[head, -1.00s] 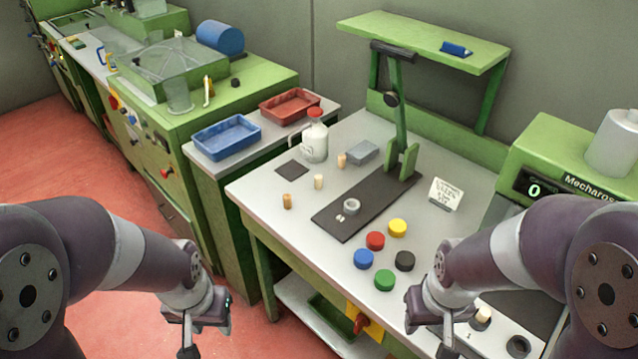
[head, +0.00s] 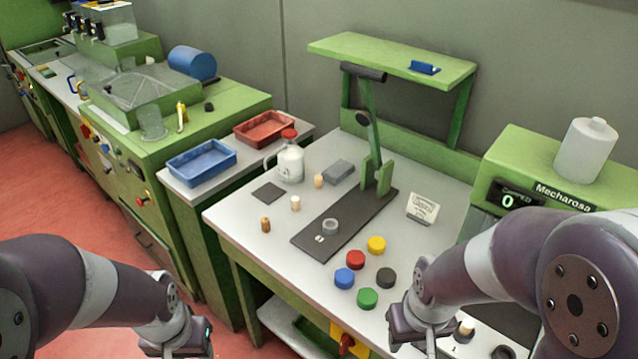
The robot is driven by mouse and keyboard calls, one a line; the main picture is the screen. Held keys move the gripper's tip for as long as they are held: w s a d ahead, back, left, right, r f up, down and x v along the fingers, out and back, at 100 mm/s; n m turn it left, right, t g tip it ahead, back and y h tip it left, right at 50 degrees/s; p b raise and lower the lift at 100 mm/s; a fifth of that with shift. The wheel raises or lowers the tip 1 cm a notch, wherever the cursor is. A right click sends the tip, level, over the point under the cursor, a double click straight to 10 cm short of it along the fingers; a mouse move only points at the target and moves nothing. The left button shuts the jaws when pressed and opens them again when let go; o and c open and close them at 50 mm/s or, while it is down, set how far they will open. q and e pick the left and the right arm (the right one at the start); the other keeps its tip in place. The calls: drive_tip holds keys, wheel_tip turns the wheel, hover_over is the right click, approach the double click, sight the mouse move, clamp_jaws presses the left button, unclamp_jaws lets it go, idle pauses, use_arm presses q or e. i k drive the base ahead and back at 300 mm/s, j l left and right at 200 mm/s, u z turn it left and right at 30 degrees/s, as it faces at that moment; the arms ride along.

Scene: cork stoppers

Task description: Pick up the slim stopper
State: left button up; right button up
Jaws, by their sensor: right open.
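Three small cork stoppers stand apart on the table's left part: a darker brown one (head: 265,225) nearest the left edge, a pale one (head: 295,203), and a tan one (head: 318,181) by the jug. Another stopper (head: 466,327) shows at the lower right, just right of my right gripper. The brown one looks narrow, but I cannot tell for sure which is slimmest. My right gripper (head: 425,345) is open at the bottom, over the table's front right, well away from the three stoppers. My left gripper (head: 180,349) is cut by the bottom edge, left of the table; its fingers do not show clearly.
A dark strip (head: 312,243) with a grey ring (head: 330,227) leads to an upright lever press (head: 374,140). Coloured caps (head: 355,260) lie in front. A white jug (head: 290,162), grey block (head: 338,170) and sign (head: 422,208) stand farther back. A shelf (head: 385,58) overhangs the back.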

sight(318, 178)
drive_tip(key=i+j+z, duration=0.1)
drive_tip(key=z, duration=0.3)
drive_tip(key=i+j+z, duration=0.15)
drive_tip(key=z, duration=0.25)
drive_tip(key=i+j+z, duration=0.1)
drive_tip(key=j+z, duration=0.15)
drive_tip(key=z, duration=0.15)
